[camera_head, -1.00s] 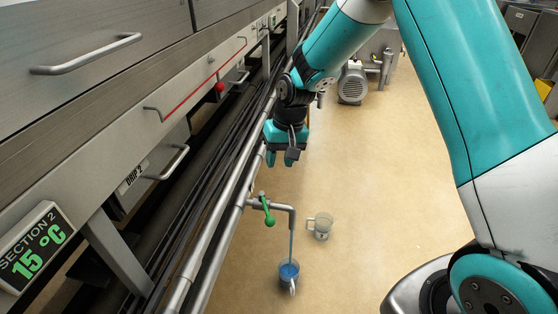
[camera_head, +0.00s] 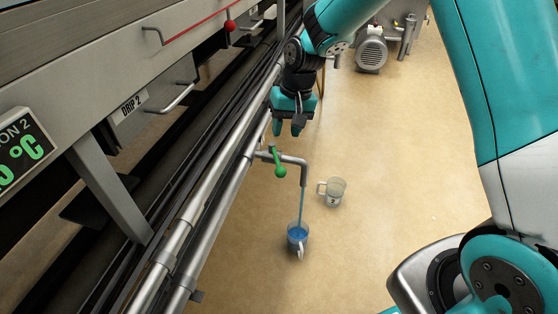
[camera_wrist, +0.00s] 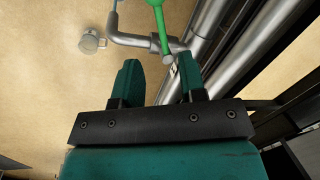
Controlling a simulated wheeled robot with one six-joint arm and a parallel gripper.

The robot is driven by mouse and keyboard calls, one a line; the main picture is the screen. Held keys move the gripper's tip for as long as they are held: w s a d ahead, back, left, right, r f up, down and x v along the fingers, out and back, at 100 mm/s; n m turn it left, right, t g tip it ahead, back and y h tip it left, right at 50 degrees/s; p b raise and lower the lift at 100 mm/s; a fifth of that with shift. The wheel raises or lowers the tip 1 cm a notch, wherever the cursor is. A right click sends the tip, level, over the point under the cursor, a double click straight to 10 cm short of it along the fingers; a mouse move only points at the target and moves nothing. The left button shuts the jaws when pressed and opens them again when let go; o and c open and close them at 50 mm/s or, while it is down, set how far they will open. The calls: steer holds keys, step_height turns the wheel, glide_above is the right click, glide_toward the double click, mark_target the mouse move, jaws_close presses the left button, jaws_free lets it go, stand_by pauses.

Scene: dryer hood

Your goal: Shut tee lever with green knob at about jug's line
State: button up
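The tee lever with a green knob (camera_head: 280,171) sits on a tee in a grey pipe (camera_head: 296,159); the green lever also shows at the top of the wrist view (camera_wrist: 159,25). A blue stream falls from the spout into a jug (camera_head: 297,237) on the floor, which holds blue liquid; its line cannot be made out. My gripper (camera_head: 291,128) is above and behind the lever, fingers pointing down. In the wrist view its two fingers (camera_wrist: 162,82) are apart with nothing between them, and the lever is beyond the tips.
A second clear jug (camera_head: 335,191) stands on the floor right of the spout. Long steel pipes (camera_head: 215,201) run along the machine at left. A grey motor (camera_head: 371,53) stands at the back. The tan floor at right is clear.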

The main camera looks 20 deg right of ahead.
mark_target(278, 160)
steer(key=f, duration=0.3)
steer(key=a+f+b, duration=0.1)
steer(key=f, duration=0.2)
steer(key=f+b, duration=0.1)
steer(key=f, duration=0.2)
steer(key=shift+w+a, duration=0.15)
steer(key=shift+a, duration=0.25)
jaws_close()
